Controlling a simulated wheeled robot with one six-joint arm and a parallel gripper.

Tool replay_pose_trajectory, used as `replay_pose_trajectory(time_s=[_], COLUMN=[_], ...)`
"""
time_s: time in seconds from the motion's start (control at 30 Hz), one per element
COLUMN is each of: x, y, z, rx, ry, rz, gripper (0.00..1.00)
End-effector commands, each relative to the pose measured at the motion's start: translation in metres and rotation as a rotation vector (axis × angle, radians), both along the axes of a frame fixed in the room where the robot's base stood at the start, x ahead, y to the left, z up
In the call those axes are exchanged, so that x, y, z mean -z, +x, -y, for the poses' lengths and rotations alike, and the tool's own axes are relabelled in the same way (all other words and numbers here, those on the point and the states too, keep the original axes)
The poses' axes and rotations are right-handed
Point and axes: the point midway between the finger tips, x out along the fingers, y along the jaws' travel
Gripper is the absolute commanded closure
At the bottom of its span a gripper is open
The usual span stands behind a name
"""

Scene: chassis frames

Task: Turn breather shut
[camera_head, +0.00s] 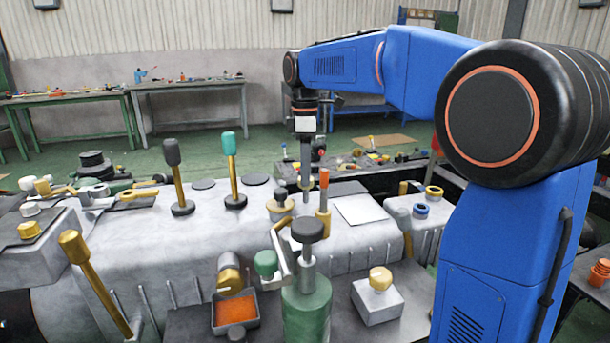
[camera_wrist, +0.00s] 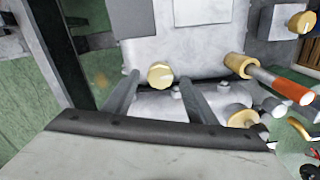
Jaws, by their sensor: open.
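My gripper (camera_head: 306,190) points down over the grey chassis casing, and its fingers are apart. In the wrist view my gripper (camera_wrist: 158,85) shows as two grey fingers with a gap between them. A round gold cap (camera_wrist: 160,75) with a pale line on its face appears in line with this gap, near the fingertips; contact is not visible. No label shows which part is the breather. In the head view a gold-based fitting with a grey knob (camera_head: 280,203) stands just left of the fingertips, and an orange-handled lever (camera_head: 324,188) stands just right.
The orange-handled lever also shows in the wrist view (camera_wrist: 283,86). A black-topped green canister (camera_head: 307,310) and a gold-knobbed white box (camera_head: 377,302) are nearer me. Levers with dark (camera_head: 172,153) and teal (camera_head: 229,145) grips rise at left. A white plate (camera_head: 361,209) lies at right.

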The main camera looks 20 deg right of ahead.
Motion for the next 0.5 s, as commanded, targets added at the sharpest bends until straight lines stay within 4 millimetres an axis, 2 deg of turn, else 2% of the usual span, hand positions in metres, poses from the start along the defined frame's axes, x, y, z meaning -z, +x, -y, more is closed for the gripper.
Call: replay_pose_trajectory(time_s=[0.2, 0.5], x=[0.016, 0.018], y=[0.0, 0.0], z=[0.0, 0.0], rx=[0.0, 0.0], ry=[0.0, 0.0], rz=[0.0, 0.0], gripper=[0.48, 0.48])
